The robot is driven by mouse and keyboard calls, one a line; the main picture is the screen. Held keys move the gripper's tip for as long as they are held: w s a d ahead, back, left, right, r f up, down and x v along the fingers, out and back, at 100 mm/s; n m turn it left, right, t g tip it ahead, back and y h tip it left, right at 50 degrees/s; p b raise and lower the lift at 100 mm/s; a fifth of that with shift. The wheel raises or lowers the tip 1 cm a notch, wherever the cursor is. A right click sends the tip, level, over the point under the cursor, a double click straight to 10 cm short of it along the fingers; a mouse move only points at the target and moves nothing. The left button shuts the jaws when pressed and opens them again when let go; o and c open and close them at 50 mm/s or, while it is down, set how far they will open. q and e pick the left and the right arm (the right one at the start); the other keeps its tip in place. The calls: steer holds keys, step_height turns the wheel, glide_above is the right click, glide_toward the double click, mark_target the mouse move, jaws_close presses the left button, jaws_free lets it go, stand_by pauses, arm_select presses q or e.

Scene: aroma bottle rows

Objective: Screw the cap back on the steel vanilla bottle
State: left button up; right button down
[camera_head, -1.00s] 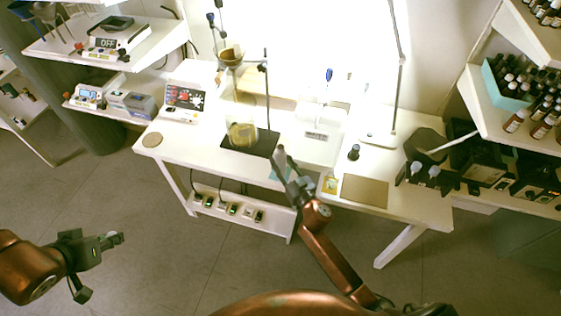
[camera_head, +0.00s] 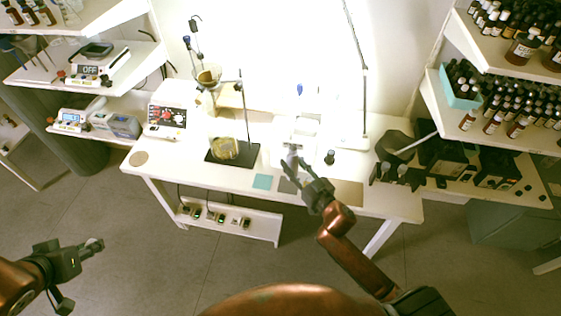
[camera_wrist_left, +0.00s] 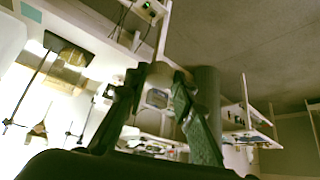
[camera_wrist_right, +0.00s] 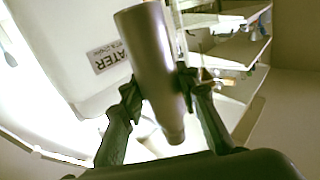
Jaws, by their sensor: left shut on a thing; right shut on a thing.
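My right gripper (camera_head: 291,178) is shut on the steel bottle (camera_wrist_right: 150,55), over the front of the worktable in the head view. In the right wrist view the grey metal bottle is tilted between the fingers (camera_wrist_right: 157,105); no label shows on its visible side. My left gripper (camera_head: 88,249) is off the table at the lower left of the head view, well apart from the bottle. In the left wrist view its fingers (camera_wrist_left: 160,95) are shut on a small pale metallic piece that looks like the cap (camera_wrist_left: 157,90). The vanilla label is not readable.
The worktable (camera_head: 150,177) bears a glass apparatus on a black base (camera_head: 249,157), a teal square (camera_head: 262,182), a brown pad (camera_head: 349,193) and a small dark bottle (camera_head: 329,157). A white tank labelled "WATER" (camera_wrist_right: 80,40) is behind the bottle. Floor around my left gripper is clear.

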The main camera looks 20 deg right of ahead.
arm_select(q)
steer(key=shift+r, duration=0.15)
arm_select(e)
steer(key=shift+s+d+r, duration=0.3)
steer(key=shift+s+d, duration=0.05)
steer(key=shift+s, duration=0.05)
steer(key=c, duration=2.1)
jaws_free()
jaws_close()
